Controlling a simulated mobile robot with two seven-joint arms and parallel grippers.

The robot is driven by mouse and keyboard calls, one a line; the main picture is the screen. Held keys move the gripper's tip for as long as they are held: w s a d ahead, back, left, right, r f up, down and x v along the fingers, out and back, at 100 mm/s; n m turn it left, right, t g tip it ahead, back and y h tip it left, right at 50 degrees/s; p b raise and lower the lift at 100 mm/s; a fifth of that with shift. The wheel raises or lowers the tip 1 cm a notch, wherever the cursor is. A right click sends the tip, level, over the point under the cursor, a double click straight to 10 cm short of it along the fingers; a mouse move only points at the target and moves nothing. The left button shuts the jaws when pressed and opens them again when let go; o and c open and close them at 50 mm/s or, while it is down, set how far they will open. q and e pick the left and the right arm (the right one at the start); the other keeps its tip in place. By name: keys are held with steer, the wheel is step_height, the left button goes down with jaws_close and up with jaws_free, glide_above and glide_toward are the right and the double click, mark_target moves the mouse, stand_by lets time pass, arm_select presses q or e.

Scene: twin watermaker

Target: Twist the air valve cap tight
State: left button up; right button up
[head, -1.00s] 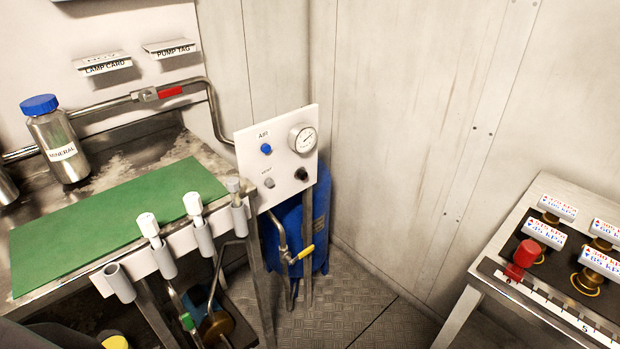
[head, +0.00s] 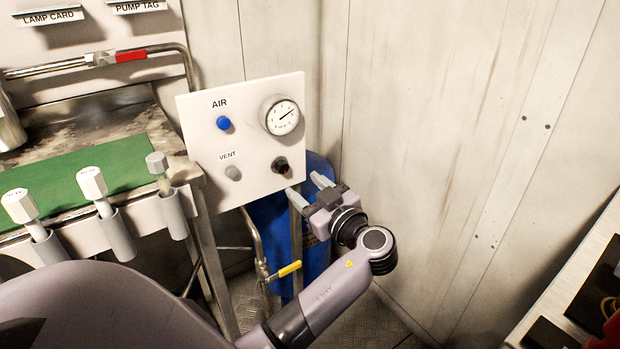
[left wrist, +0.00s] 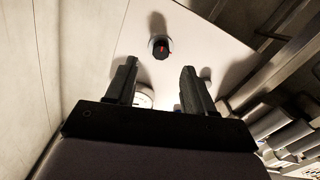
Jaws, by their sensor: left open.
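A white panel (head: 245,95) carries a blue knob (head: 224,123) under the word AIR and a grey knob (head: 233,172) under VENT. A round gauge (head: 282,116) sits at its upper right, with a small black cap-like fitting (head: 281,165) below it. I cannot tell by label which is the air valve cap. My left gripper (head: 308,186) is open and empty at the panel's lower right corner, close to the black fitting. In the left wrist view the black fitting (left wrist: 160,47), with a red mark, lies beyond the open fingers, apart from them. My right gripper is out of view.
A blue tank (head: 270,220) and a pipe with a yellow-handled valve (head: 285,271) stand below the panel. Several holders with white- or grey-topped tools line the bench edge at left, beside a green mat (head: 60,185). The wall at right is bare.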

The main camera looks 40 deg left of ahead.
mark_target(285, 170)
arm_select(q)
steer(key=x, duration=0.7)
steer(key=shift+s+a+p, duration=0.1)
steer(key=shift+s+p, duration=0.05)
steer(key=shift+p, duration=0.15)
jaws_close()
